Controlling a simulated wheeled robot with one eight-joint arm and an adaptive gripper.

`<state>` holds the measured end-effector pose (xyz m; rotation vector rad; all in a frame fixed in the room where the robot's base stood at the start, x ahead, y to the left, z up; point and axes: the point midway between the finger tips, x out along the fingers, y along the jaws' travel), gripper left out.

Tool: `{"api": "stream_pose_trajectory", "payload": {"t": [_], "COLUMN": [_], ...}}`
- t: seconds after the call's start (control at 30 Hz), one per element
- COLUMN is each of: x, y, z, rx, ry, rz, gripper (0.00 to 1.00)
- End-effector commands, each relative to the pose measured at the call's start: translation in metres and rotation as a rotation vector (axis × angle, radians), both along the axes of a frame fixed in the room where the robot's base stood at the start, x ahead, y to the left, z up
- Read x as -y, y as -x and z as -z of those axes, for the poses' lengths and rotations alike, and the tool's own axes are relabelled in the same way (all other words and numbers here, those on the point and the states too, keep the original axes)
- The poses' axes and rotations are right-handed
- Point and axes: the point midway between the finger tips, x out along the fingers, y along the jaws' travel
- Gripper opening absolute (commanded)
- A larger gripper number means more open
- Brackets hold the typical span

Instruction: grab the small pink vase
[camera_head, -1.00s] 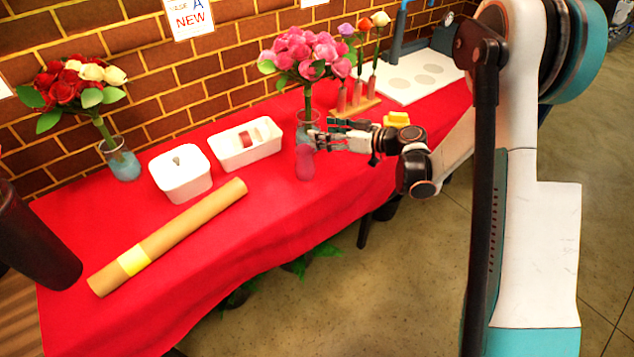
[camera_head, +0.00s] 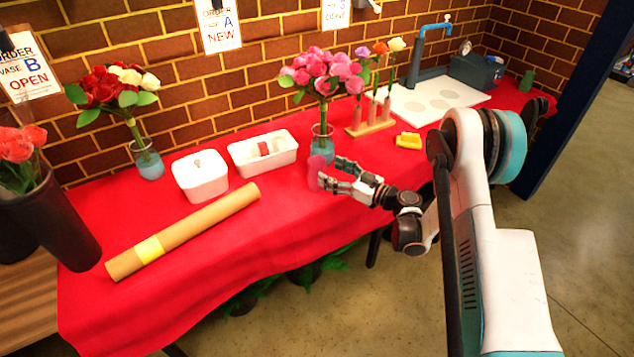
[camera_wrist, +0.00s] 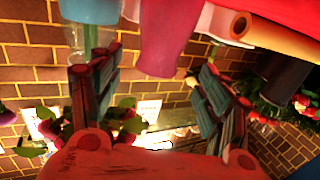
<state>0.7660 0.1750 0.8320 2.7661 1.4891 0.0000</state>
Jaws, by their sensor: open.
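The small pink vase (camera_head: 315,173) stands near the front edge of the red-covered table, in front of the glass vase with pink flowers. My gripper (camera_head: 341,174) is at its right side, low over the table, with fingers open and pointing toward it. In the wrist view the pink vase (camera_wrist: 166,38) shows at the top centre, between and just beyond the fingertips of my open gripper (camera_wrist: 158,66). I cannot tell whether any finger touches the vase. Nothing is held.
The glass vase of pink flowers (camera_head: 322,147) stands close behind. A white tray (camera_head: 278,157), a white box (camera_head: 200,185) and a brown roll (camera_head: 190,229) lie to the left. A wooden stand (camera_head: 371,128) and a yellow sponge (camera_head: 408,141) are behind to the right.

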Motion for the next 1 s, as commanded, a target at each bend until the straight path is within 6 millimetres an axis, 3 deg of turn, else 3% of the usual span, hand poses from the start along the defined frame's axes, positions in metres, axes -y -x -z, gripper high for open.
{"api": "stream_pose_trajectory", "payload": {"t": [0.6,0.87,0.9,1.0], "x": [-0.052,-0.055,-0.055,-0.054], "y": [-0.037,-0.039,-0.039,-0.039], "z": [-0.005,-0.007,-0.007,-0.007], "rx": [0.0,-0.001,-0.001,0.0], "ry": [0.0,-0.001,-0.001,0.0], "rz": [-0.001,0.001,0.001,0.001], "gripper": [0.7,0.7,0.68,0.45]}}
